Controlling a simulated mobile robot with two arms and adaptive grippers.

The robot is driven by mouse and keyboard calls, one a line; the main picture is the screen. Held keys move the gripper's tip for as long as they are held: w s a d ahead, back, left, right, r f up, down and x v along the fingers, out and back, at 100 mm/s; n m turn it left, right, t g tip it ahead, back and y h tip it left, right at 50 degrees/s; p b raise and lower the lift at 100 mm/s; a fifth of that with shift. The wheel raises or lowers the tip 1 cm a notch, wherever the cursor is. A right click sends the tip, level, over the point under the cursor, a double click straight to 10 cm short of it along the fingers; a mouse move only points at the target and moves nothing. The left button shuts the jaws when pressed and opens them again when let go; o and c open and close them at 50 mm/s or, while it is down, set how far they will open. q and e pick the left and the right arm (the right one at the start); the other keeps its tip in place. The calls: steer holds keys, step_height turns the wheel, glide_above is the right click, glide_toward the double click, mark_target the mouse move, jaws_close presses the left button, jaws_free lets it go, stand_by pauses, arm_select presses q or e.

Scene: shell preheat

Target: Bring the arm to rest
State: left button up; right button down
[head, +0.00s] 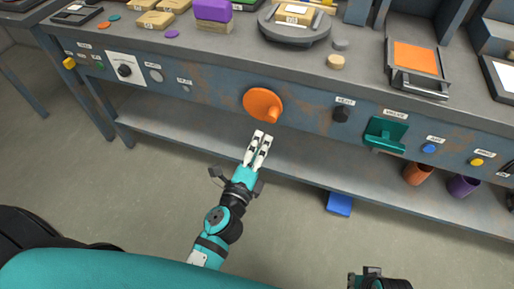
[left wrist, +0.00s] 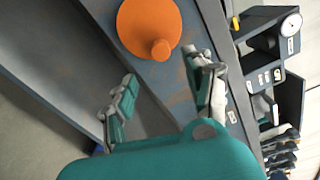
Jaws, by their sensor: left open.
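My left gripper (head: 262,137) is open and empty in the head view, in front of the bench and just below the orange round knob (head: 262,104). A gap shows between its fingers and the knob. In the left wrist view the two fingers (left wrist: 162,92) stand wide apart with nothing between them, and the orange knob (left wrist: 150,27) lies beyond them. A dark piece at the bottom right of the head view may be part of my right arm; no right fingers show.
The bench front carries a black knob (head: 341,114), a teal valve handle (head: 385,134), a blue button (head: 429,148) and a yellow button (head: 476,161). The lower shelf (head: 310,172) juts out below. A blue block (head: 339,204) lies beneath it. The floor before the bench is mostly clear.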

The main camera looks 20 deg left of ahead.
arm_select(q)
steer(key=shift+s, duration=0.3)
